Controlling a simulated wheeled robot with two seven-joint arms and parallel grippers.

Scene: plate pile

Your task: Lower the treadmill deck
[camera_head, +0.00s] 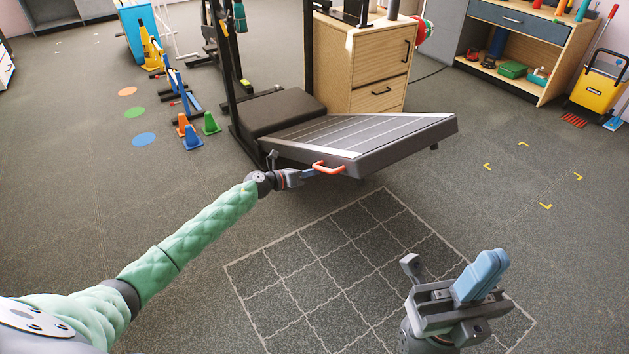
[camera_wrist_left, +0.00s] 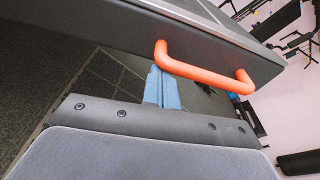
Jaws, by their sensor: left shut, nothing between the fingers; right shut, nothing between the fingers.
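The treadmill deck (camera_head: 362,132) is a grey slatted board, tilted up with its free end raised off the floor. A red-orange handle (camera_head: 328,168) sticks out from its near side edge; it also shows large in the left wrist view (camera_wrist_left: 205,72). My left gripper (camera_head: 312,172) is shut and empty, its blue fingers at the handle's left end. In the left wrist view the blue fingers (camera_wrist_left: 161,88) are just below the handle's left end; I cannot tell whether they touch it. My right gripper (camera_head: 485,272) is shut and empty, low at the right, away from the deck.
A marked floor grid (camera_head: 350,262) lies in front of the deck, clear. A wooden drawer cabinet (camera_head: 378,62) stands behind the deck. Small cones (camera_head: 192,138) stand at the left. A shelf (camera_head: 528,45) and a yellow bucket (camera_head: 597,90) stand at the right.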

